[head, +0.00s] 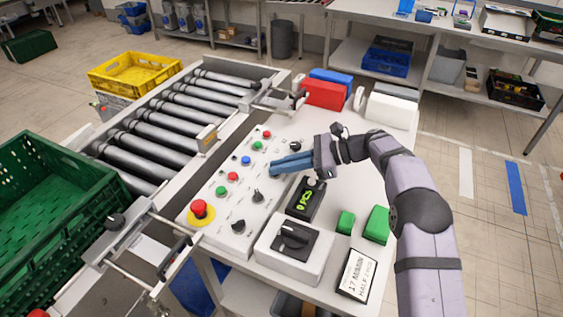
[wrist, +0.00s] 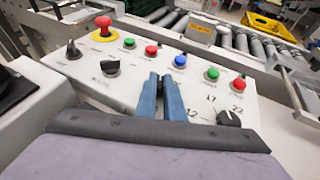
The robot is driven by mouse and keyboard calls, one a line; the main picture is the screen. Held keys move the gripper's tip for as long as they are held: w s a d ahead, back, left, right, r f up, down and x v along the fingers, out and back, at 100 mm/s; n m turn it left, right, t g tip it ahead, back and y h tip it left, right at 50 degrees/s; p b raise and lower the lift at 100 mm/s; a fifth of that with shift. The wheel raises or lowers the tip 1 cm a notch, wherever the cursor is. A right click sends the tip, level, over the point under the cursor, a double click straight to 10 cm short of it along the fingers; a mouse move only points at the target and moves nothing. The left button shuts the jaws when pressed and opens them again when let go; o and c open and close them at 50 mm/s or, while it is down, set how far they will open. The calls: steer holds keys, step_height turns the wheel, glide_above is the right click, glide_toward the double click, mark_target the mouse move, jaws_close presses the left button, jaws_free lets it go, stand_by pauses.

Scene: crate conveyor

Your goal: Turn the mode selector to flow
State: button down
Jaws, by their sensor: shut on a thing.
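The sloped white control panel (head: 212,238) carries a row of black knobs; it also fills the wrist view (wrist: 130,92). My gripper (head: 274,171) reaches in from the right, with its blue fingers down at the panel. In the wrist view the fingers (wrist: 162,84) are close together, shut on a panel knob that they hide. Two black knobs (wrist: 73,50) (wrist: 110,68) stand left of the fingers, and a dial (wrist: 228,118) marked 12, 17 and 22 stands right. The labels are too small to read, so I cannot tell which knob is the mode selector or its setting.
A red emergency button (head: 201,209) and several coloured push-buttons line the panel's far side. The roller conveyor (head: 172,122) runs behind.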

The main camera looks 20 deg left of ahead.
steer(key=shift+s+d+f, duration=0.1)
steer(key=shift+f, duration=0.3)
steer(key=c, duration=1.9)
jaws_free()
steer(key=shift+o, duration=0.2)
steer(key=shift+r, duration=0.2)
steer(key=shift+b+v, duration=0.75)
steer(key=shift+v, duration=2.8)
